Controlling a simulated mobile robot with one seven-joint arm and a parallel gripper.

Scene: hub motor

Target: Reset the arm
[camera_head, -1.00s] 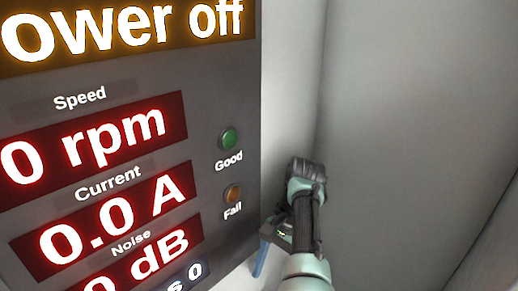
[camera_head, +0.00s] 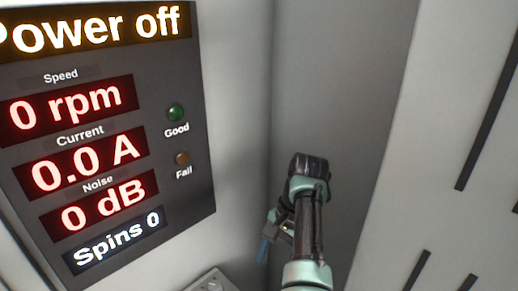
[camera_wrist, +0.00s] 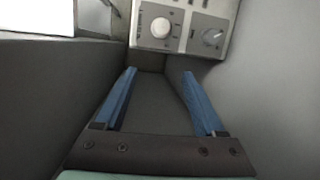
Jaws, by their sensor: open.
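My gripper shows in the wrist view (camera_wrist: 160,88) with its two blue fingers spread apart and nothing between them. In the head view my arm reaches up at the lower middle, and a blue finger of the gripper (camera_head: 264,250) shows at its left side. The gripper hangs clear of the display panel (camera_head: 190,205), to the right of it. The panel reads power off, 0 rpm, 0.0 A, 0 dB and Spins 0.
A control box with a round knob (camera_wrist: 161,28) stands beyond the fingertips in the wrist view. Its edge (camera_head: 212,283) shows at the bottom of the head view. Grey walls close in around the arm, and a white slotted wall (camera_head: 440,150) stands at the right.

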